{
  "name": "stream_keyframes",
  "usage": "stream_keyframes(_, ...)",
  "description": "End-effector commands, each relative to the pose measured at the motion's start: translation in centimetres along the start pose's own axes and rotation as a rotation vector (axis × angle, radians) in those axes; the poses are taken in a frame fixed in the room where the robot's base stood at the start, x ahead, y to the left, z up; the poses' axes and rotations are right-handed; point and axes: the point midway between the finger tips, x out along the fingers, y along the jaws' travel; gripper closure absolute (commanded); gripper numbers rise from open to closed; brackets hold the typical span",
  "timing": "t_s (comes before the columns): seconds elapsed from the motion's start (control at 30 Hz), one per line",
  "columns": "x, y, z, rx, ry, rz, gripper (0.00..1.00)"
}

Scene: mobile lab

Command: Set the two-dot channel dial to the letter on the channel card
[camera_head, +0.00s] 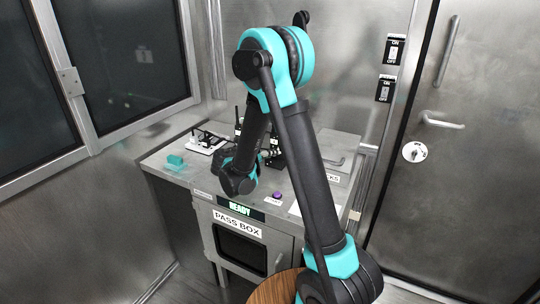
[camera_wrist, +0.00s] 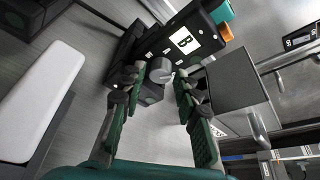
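A grey round dial (camera_wrist: 159,72) shows in the wrist view on the face of a dark box. A white card (camera_wrist: 186,40) bearing a black letter B is on the same dark device, above and right of the dial. Small white marks sit near it; I cannot read them or the dial's pointer or dots. My gripper (camera_wrist: 162,79) has its fingertips on either side of the dial, with a gap visible at each side, so it is open around the dial. In the head view the dark device (camera_head: 273,158) is partly hidden behind my arm, and the fingers are not clear.
In the wrist view a white rounded object (camera_wrist: 40,100) lies left and a grey panel (camera_wrist: 237,78) stands right.

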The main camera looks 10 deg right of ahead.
Motion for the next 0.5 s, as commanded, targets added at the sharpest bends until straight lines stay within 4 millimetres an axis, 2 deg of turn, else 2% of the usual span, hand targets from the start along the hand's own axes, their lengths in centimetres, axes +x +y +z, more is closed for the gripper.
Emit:
stream_keyframes(0.2,0.03,0.0,-0.01,0.0,0.0,0.0,0.69)
stream_keyframes(0.47,0.02,-0.01,-0.01,0.0,0.0,0.0,1.0)
stream_keyframes(0.5,0.02,-0.01,-0.01,0.0,0.0,0.0,1.0)
